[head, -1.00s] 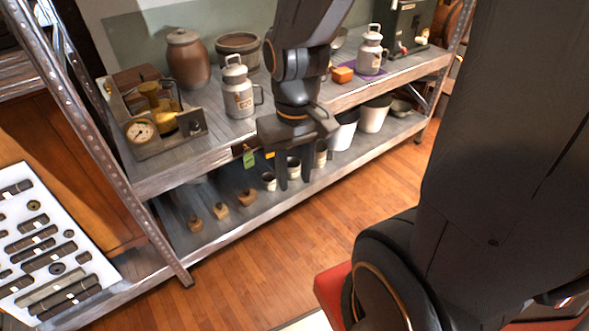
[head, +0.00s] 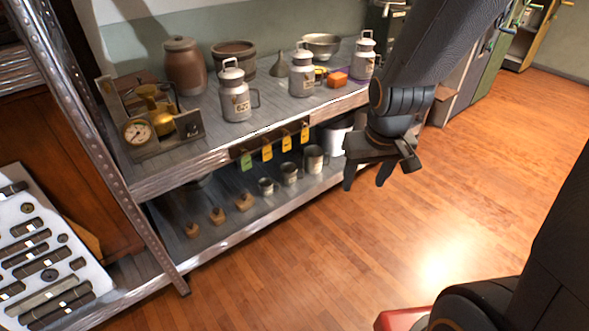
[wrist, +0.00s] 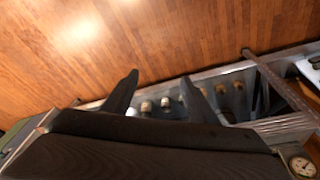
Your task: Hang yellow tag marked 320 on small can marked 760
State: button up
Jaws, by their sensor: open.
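Three yellow tags, left (head: 267,150), middle (head: 286,142) and right (head: 304,133), hang in a row from a dark strip on the upper shelf's front edge. A green tag (head: 246,161) hangs left of them. Their numbers are too small to read. Three grey lidded cans with labels stand on the upper shelf: a front-left one (head: 235,98), a middle one (head: 301,75) and a back-right one (head: 364,58). I cannot tell which is marked 760. My gripper (head: 366,181) is open and empty, in front of the shelf, right of the tags. It also shows in the wrist view (wrist: 160,77).
The lower shelf holds metal cups (head: 289,174), small wooden-looking pieces (head: 217,215) and a white bucket (head: 334,138). A gauge device (head: 138,132) and brown pot (head: 185,66) stand upper left. An orange block (head: 337,79) lies near the right can.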

jog(key=w+a+f+n+t+b, duration=0.1)
jog(key=w+a+f+t+b, duration=0.15)
jog(key=w+f+b, duration=0.5)
jog(key=n+t+y+b, duration=0.5)
jog(key=t+y+b, duration=0.5)
jog(key=b, duration=0.2)
send_near(267, 147)
jog(key=shift+f+b+x, duration=0.15)
jog(key=shift+b+x, duration=0.15)
jog(key=shift+x, duration=1.55)
jog(key=shift+f+b+x, duration=0.2)
jog(key=shift+b+x, duration=0.1)
jog(key=shift+x, duration=1.55)
jog(key=shift+c, duration=0.4)
jog(key=c, duration=1.1)
jog(key=shift+r+p, duration=0.35)
jog(key=shift+r, duration=0.05)
jog(key=shift+p+v, duration=0.5)
jog(key=shift+v, duration=0.55)
jog(key=shift+d, duration=0.1)
